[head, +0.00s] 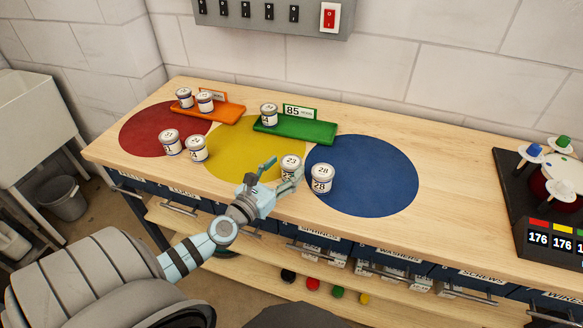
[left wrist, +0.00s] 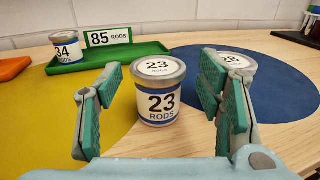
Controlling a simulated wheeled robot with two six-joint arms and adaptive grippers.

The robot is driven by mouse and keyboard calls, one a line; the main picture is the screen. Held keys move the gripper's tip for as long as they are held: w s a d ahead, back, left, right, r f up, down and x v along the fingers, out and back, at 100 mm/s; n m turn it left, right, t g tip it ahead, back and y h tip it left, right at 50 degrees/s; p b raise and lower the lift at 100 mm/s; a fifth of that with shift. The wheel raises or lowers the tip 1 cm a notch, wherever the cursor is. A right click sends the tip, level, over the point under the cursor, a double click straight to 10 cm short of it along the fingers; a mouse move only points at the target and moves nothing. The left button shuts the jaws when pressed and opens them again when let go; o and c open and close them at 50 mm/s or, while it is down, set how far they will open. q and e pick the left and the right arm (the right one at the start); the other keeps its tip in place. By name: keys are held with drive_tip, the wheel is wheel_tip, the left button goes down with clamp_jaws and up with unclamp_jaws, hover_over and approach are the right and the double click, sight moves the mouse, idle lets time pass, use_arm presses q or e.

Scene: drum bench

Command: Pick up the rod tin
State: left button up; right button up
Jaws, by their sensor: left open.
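A white tin (head: 290,162) with a blue band and the number 23 stands upright at the front edge of the yellow circle. In the left wrist view the tin (left wrist: 158,102) reads "23 RODS" and sits between the green finger pads, with gaps at both sides. My left gripper (head: 280,173) is open and hides the tin's lower part in the head view. Its fingers (left wrist: 158,90) show apart in the wrist view. Another tin (head: 322,179), marked 28, stands just right on the blue circle; it is partly behind the right finger in the wrist view (left wrist: 237,62).
A green tray (head: 300,128) holds a tin marked 34 (head: 269,115) and an "85 RODS" sign (head: 299,112). An orange tray (head: 228,112) bears two tins. Two more tins (head: 170,142) stand near the red circle (head: 140,133). The blue circle (head: 375,175) is mostly bare.

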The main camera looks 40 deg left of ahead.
sight(292, 160)
use_arm(q)
drive_tip(key=w, duration=0.4)
drive_tip(key=shift+w+a, duration=0.2)
drive_tip(key=shift+a, duration=0.05)
drive_tip(key=shift+s, duration=0.1)
drive_tip(key=c, duration=1.2)
